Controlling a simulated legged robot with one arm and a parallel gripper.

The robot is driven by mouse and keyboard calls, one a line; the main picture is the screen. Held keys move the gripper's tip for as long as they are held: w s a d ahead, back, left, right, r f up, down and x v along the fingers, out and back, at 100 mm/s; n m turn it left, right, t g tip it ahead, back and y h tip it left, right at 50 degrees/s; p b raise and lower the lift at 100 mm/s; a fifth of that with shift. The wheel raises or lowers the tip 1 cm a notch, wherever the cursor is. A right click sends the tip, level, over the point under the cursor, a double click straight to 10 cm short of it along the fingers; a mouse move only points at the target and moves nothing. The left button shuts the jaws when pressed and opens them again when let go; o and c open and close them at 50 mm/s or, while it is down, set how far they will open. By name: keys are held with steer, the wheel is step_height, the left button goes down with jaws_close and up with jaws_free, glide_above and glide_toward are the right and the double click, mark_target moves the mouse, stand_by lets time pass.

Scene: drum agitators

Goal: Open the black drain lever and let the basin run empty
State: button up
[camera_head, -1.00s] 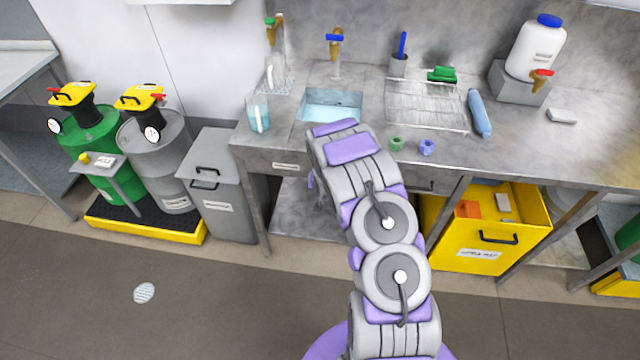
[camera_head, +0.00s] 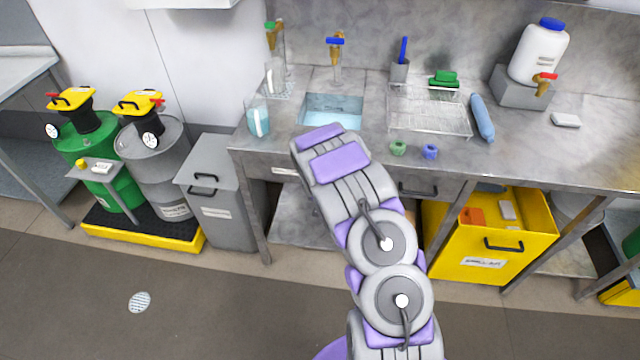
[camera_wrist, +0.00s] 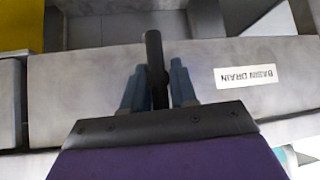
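The black drain lever (camera_wrist: 155,60) stands upright in the wrist view, in front of a grey metal panel. A label reading "BASIN DRAIN" (camera_wrist: 247,76), upside down here, is on the panel to its right. My gripper (camera_wrist: 158,75) has one blue-grey finger on each side of the lever, with little or no gap; I cannot tell whether they press on it. In the head view, the basin (camera_head: 331,113) in the counter holds light blue water. My arm hides the lever and fingers there.
The steel counter (camera_head: 540,143) carries a glass (camera_head: 257,118), a wire rack (camera_head: 430,110) and a white jug (camera_head: 538,52). A grey bin (camera_head: 215,190) and a yellow bin (camera_head: 500,235) stand below. Two drums stand left on a yellow-edged pallet (camera_head: 140,238). Open floor lies in front.

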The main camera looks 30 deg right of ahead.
steer(key=shift+o, duration=1.2)
steer(key=shift+f, duration=0.1)
steer(key=shift+s, duration=0.1)
steer(key=p+v, duration=0.3)
steer(key=v, duration=1.4)
steer(key=shift+p, duration=0.3)
steer(key=shift+a+r, duration=0.1)
steer(key=shift+r, duration=0.1)
steer(key=s+a+r+n+g+y, duration=0.1)
steer(key=s+a+r+g, duration=0.2)
steer(key=s+a+r, duration=0.4)
steer(key=s+a+r+n+g+y, duration=0.1)
steer(key=s+a+r+g+y, duration=0.1)
steer(key=s+r, duration=0.55)
steer(key=s+a+r+g, duration=0.1)
steer(key=s+r, duration=0.1)
steer(key=s, duration=0.6)
steer(key=s+a+r+n+g, duration=0.1)
steer(key=s+a+r+g, duration=0.1)
steer(key=s, duration=0.6)
steer(key=s+a+r+n+g, duration=0.1)
steer(key=s+a+r+g, duration=0.1)
steer(key=s, duration=0.6)
steer(key=shift+s+a+r+y, duration=0.2)
steer(key=shift+s+r+y, duration=0.1)
steer(key=shift+r, duration=0.3)
